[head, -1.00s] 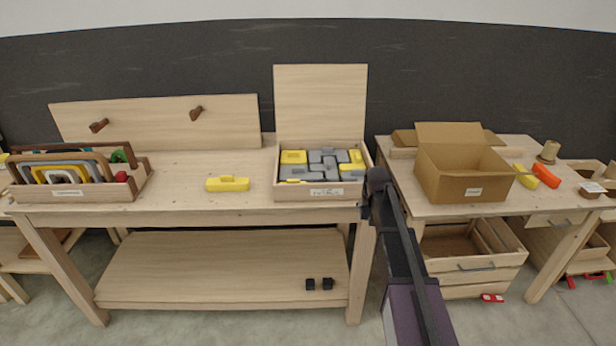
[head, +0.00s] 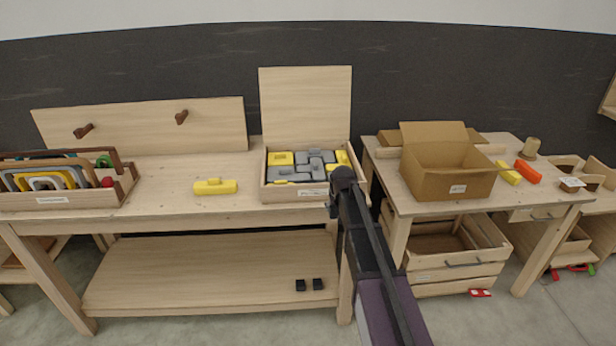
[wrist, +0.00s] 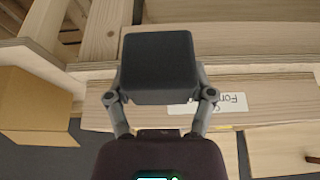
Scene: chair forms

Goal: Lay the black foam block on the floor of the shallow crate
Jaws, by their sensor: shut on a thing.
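My gripper (wrist: 160,98) is shut on the black foam block (wrist: 158,60), a dark, roughly square block with rounded edges between the two grey fingers. The gripper and the held block are hidden behind my own arm in the head view. In the wrist view, a pale wooden board (wrist: 110,112) with a white label lies below and behind the block; the label's text appears upside down and is partly covered. I cannot tell for sure whether this board belongs to the shallow crate. A slatted wooden crate (head: 470,268) stands under the right table in the head view.
A lidded wooden box (head: 292,193) of grey and yellow pieces stands on the left bench. A cardboard box (head: 440,187) stands on the right table; a cardboard-coloured box (wrist: 30,110) shows at the wrist view's left. Two small black blocks (head: 300,285) lie on the lower shelf.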

